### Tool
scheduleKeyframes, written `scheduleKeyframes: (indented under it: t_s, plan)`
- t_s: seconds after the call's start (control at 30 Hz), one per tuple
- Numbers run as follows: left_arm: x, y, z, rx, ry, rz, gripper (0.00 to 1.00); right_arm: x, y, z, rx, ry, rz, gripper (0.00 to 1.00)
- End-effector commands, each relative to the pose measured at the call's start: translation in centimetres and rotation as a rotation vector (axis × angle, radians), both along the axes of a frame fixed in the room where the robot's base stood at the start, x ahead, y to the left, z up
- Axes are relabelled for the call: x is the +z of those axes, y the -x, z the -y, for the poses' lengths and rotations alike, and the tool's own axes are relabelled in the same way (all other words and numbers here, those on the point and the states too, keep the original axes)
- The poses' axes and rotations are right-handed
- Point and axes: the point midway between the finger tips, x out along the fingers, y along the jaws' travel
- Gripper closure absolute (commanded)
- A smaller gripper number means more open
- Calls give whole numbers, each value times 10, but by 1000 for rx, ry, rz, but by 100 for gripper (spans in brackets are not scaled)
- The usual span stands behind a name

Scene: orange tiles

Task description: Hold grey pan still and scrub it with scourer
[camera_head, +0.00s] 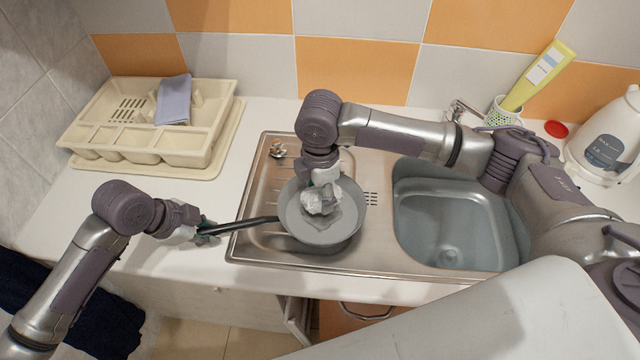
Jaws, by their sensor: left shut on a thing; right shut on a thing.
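The grey pan (296,222) sits on the drainboard side of the metal sink unit, with its black handle (245,225) pointing left. My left gripper (203,232) is shut on the end of that handle. My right gripper (322,180) points down over the pan and is shut on a pale, silvery crumpled thing, which looks like the scourer (320,202). The scourer is inside the pan, at or just above its bottom; I cannot tell if it touches. The gripper's fingers are small and partly hidden by its wrist.
The empty sink basin (440,215) lies right of the pan, with a tap (463,110) behind. A cream dish rack (150,125) with a grey-blue cloth (173,100) stands back left. A yellow bottle (540,75) and white kettle (608,135) stand back right. A cupboard door is open below.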

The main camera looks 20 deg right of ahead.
Motion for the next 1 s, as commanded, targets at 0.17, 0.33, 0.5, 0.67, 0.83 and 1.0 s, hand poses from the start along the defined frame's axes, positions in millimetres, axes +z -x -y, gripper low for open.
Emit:
scheduleKeyframes:
  t_s: [0.17,0.33,0.5,0.67,0.83,1.0]
  plan:
    - [0,0,0,0,0,1,100,-15,0,0,0,0,-1,67]
    - [0,0,0,0,0,1,100,-28,0,0,0,0,0,67]
    - [0,0,0,0,0,1,100,-37,0,0,0,0,-1,67]
    - [0,0,0,0,0,1,100,-42,0,0,0,0,1,67]
    - [0,0,0,0,0,1,100,-43,0,0,1,0,1,67]
    - [0,0,0,0,0,1,100,-43,0,0,1,0,1,67]
